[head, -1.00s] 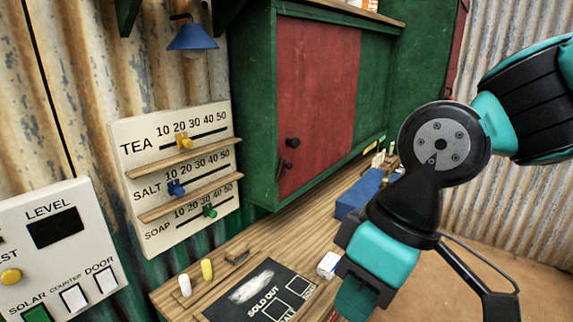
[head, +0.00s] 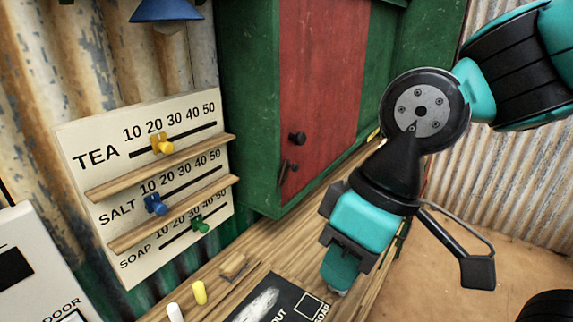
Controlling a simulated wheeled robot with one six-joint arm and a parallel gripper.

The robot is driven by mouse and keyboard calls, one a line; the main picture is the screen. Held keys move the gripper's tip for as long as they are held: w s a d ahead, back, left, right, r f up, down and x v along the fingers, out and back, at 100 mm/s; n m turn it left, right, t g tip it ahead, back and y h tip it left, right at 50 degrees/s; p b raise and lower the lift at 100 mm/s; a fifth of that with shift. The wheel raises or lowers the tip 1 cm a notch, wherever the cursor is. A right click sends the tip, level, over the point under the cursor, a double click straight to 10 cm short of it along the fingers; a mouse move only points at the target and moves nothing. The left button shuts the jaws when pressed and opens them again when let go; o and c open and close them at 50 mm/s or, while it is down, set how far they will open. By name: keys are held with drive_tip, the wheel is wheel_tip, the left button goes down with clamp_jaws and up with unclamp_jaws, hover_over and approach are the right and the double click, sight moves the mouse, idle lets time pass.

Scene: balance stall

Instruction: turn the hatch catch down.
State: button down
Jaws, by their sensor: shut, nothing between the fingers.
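The red hatch door (head: 325,75) is closed in the green cabinet front. A round black knob (head: 297,138) is on its left side. The small dark hatch catch (head: 289,167) sits just below the knob, at the door's left edge; it is too small to tell exactly how its lever is turned. My gripper (head: 341,286) is shut and empty. It points down over the counter, in the picture below and right of the catch and apart from it.
A price board (head: 150,185) with yellow, blue and green sliders hangs at the left. A blue lamp (head: 165,10) hangs above it. The wooden counter (head: 225,290) holds chalk pieces, a small wooden block (head: 233,266) and a black slate (head: 262,305).

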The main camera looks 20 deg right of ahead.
sight(293, 168)
drive_tip(key=w+f+t+h+p, duration=0.1)
drive_tip(key=w+t+h+p, duration=0.35)
drive_tip(key=w, duration=1.25)
drive_tip(key=w+a+r+t+h, duration=0.2)
drive_tip(key=w+a+h, duration=0.3)
drive_tip(key=h, duration=0.4)
drive_tip(key=shift+w+a+r+t+h+b, duration=0.2)
drive_tip(key=shift+w+r+t+h+b, duration=0.2)
drive_tip(key=shift+w, duration=0.35)
drive_tip(key=p+x, duration=0.5)
drive_tip(key=x, duration=0.8)
drive_tip(key=shift+d, duration=0.1)
drive_tip(key=shift+w+d+f, duration=0.25)
drive_tip(key=shift+w+f, duration=0.05)
